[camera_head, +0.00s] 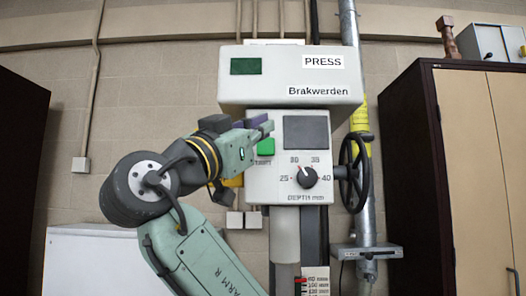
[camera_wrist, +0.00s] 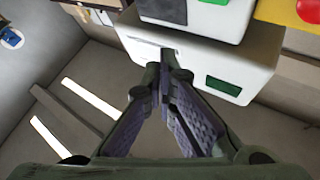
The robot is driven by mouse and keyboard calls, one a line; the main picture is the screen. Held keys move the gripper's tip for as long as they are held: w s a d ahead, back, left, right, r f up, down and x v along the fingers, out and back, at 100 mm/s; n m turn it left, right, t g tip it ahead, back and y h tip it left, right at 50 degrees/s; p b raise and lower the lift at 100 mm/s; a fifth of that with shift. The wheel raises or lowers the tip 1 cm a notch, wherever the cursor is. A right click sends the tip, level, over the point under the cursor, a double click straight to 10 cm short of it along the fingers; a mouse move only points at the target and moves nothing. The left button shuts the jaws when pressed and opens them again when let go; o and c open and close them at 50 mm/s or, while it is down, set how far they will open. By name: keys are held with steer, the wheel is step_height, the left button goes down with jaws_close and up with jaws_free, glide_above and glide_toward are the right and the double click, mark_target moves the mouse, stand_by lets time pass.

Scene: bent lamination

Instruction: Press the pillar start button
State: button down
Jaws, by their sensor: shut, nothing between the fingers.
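The green start button (camera_head: 265,147) sits on the grey pillar's control panel (camera_head: 263,190), left of a dark square panel (camera_head: 305,132) and above the depth dial. My gripper (camera_head: 264,125) is shut and empty, its purple-padded fingertips just above the button in the head view. The gap in depth between fingertips and button cannot be told. In the wrist view my gripper (camera_wrist: 166,68) points toward the press, which appears upside down. A bright green edge, which looks like the start button (camera_wrist: 215,2), shows at the top of that view, cut off by the frame.
The press's upper housing (camera_head: 290,94) overhangs the panel, with a dark green rectangle (camera_head: 246,66). The depth dial (camera_head: 307,177) and a black handwheel (camera_head: 355,172) are right of the button. A red button (camera_wrist: 309,10) on yellow shows in the wrist view. A cabinet (camera_head: 470,160) stands right.

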mark_target(266, 146)
stand_by(0.3)
steer(key=w+p, duration=0.4)
steer(key=w, duration=0.4)
steer(key=shift+w, duration=0.35)
stand_by(1.2)
steer(key=shift+w, duration=0.4)
steer(key=shift+w, duration=0.5)
stand_by(0.6)
steer(key=shift+s, duration=0.1)
steer(key=shift+s+b, duration=0.4)
steer(key=shift+s, duration=0.4)
